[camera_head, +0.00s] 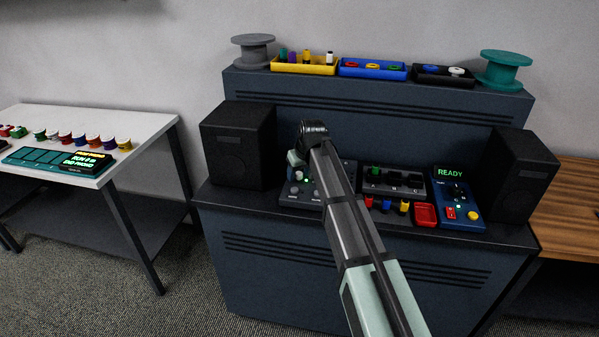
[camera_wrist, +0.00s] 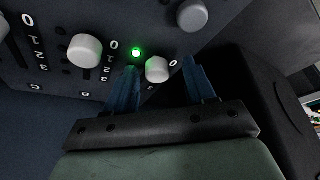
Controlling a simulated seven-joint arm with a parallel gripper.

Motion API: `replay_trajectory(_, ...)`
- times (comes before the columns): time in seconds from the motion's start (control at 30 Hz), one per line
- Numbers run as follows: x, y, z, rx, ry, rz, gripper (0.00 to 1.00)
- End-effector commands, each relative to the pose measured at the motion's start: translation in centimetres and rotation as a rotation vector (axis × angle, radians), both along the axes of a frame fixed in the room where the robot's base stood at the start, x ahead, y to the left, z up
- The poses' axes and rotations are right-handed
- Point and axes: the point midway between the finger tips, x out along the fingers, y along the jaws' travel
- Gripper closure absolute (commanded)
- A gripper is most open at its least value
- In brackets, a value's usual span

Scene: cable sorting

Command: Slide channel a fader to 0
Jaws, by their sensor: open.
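A dark mixer panel (camera_head: 301,192) stands on the console beside the left speaker, partly hidden by my arm. In the wrist view, its face (camera_wrist: 62,20) carries pale round knobs and white number scales. One pale knob (camera_wrist: 157,69) lies between the fingers of my gripper (camera_wrist: 160,64), just below a lit green lamp (camera_wrist: 136,52). A 0 shows just right of this knob; the rest of its scale is mostly hidden, and its letter is not readable. My gripper is open, with one blue finger on either side of the knob; contact cannot be told. A neighbouring pale knob (camera_wrist: 85,50) sits to the left.
Another pale knob (camera_wrist: 192,15) is close above the right finger. The left speaker (camera_head: 238,147) stands close beside the panel. A black lever box (camera_head: 395,181), a red tray (camera_head: 425,214) and a READY device (camera_head: 456,197) are to the right. Coloured bins and spools line the upper shelf.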

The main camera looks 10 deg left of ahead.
Motion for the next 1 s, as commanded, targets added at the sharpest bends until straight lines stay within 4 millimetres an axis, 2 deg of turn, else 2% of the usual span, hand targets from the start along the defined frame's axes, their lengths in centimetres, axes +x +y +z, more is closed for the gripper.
replay_trajectory(0.2,0.0,0.0,0.2,0.0,-0.001,0.0,0.46)
replay_trajectory(0.37,-0.4,-0.4,1.5,0.001,-0.002,0.0,0.46)
replay_trajectory(0.8,-2.7,-2.2,8.6,0.001,-0.002,0.0,0.46)
replay_trajectory(1.0,-3.6,-2.9,11.2,0.001,-0.002,0.0,0.46)
